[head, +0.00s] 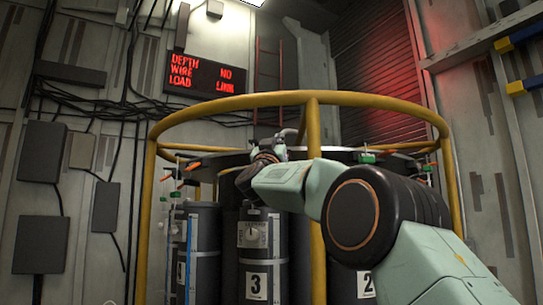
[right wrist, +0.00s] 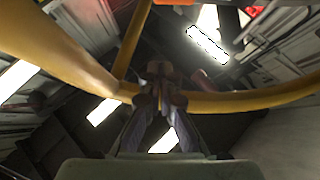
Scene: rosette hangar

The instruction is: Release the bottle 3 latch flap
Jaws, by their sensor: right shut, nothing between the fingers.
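Bottle 3 (head: 256,265) is a dark upright cylinder with a white "3" label, standing inside the yellow ring frame. A pale square plate with a small round part (head: 252,235) is on its front above the label; I cannot tell whether this is the latch flap. My right gripper (head: 264,158) is above bottle 3, near its top, partly hidden by my own pale green wrist. In the right wrist view its fingers (right wrist: 161,88) are shut together with nothing between them, and no bottle shows there. My left gripper is not in view.
The yellow ring frame (head: 218,103) surrounds the bottles, with an upright post (head: 314,122) close to my right arm. Its tubes also cross the right wrist view (right wrist: 60,48). Bottle 2 (head: 350,284) stands to the right. A red-lettered display (head: 205,77) hangs behind.

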